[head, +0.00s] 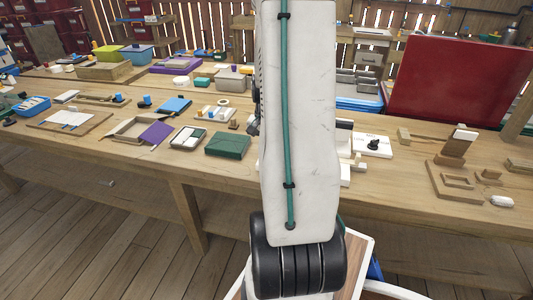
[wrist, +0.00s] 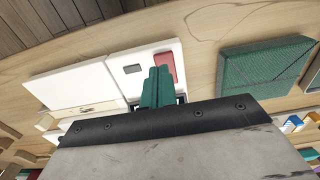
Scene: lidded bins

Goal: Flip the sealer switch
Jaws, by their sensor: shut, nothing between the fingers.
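The sealer is a white, flat-topped unit (wrist: 140,55) in the wrist view, with a small dark grey panel and a red switch (wrist: 166,68) near its corner. My gripper (wrist: 157,73) has green fingers that are shut together and empty. The fingertips lie right beside the red switch, on its left in the wrist view, and overlap its edge; I cannot tell whether they touch it. Whether the switch is up or down is unclear. In the head view my arm hides the gripper and most of this area; only white edges (head: 345,175) show to its right.
A dark green box (head: 228,145) stands left of my arm; it also shows in the wrist view (wrist: 262,66). A white board (head: 386,150) with a black piece and wooden blocks (head: 452,150) lie to the right. A large red panel (head: 460,80) stands behind.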

